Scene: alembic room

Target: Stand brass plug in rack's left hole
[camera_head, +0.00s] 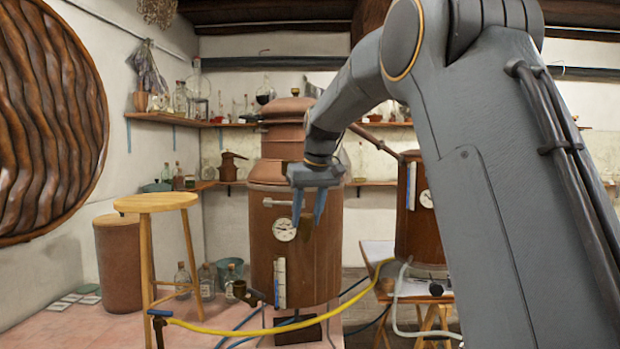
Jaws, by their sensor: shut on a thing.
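My gripper (309,208) points down in the middle of the view, in front of the large copper still. Its two blue fingers are shut on a small dark brownish thing, which I take for the brass plug (306,227). The plug hangs at the fingertips, and its outline blends into the copper behind it. I cannot make out the rack or its left hole in this view.
The copper still (265,235) with a dial stands behind my gripper. A wooden stool (155,203) is at the left. A yellow hose (225,331) crosses low in front. A low table (378,252) stands right of the still. Shelves (180,120) with glassware line the walls.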

